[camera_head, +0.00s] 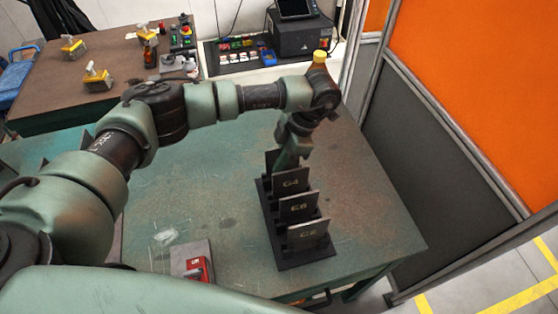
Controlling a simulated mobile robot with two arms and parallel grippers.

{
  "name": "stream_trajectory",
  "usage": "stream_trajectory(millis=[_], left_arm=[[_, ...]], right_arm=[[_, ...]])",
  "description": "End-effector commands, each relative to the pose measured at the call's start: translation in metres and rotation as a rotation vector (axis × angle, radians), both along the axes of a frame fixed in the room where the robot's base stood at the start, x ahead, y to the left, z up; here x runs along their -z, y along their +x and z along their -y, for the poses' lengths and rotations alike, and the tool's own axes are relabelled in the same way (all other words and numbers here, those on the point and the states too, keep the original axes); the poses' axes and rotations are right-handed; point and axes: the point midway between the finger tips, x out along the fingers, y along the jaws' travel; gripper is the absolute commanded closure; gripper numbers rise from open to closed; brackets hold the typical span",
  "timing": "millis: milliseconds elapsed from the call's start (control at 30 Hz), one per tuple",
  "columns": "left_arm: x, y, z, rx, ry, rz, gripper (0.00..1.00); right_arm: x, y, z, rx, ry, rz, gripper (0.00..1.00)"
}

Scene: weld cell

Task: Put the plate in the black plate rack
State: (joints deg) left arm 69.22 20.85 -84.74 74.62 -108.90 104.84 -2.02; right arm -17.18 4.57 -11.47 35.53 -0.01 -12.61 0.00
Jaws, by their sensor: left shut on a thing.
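The black plate rack (273,238) stands on the green table, running from the middle toward the front right. Dark upright plates stand in it, with pale markings: a front plate (307,236), a middle plate (299,207) and one further back (290,181). My left gripper (287,163) points down over the rack's far end. It is shut on a dark plate (271,158) there, mostly hidden by the gripper and the plate in front. I cannot tell whether this plate is fully seated. My right gripper is out of view.
A grey plate with a red object (196,265) lies at the table's front edge. The green table (365,215) is clear right of the rack. An orange and grey partition (440,150) closes the right side.

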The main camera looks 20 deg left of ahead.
Motion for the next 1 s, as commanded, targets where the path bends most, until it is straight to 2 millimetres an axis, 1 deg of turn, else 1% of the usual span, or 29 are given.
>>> stream_trajectory(millis=[600,700,1000], left_arm=[[0.0042,0.0006,0.0002,0.000,0.000,0.001,1.00],[0.0036,0.0005,0.0001,0.000,0.000,0.001,0.70],[0.0056,-0.0004,-0.0002,0.000,0.000,-0.001,0.69]], right_arm=[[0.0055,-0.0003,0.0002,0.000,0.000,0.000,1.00],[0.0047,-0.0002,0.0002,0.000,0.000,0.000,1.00],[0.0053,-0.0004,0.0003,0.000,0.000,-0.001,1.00]])
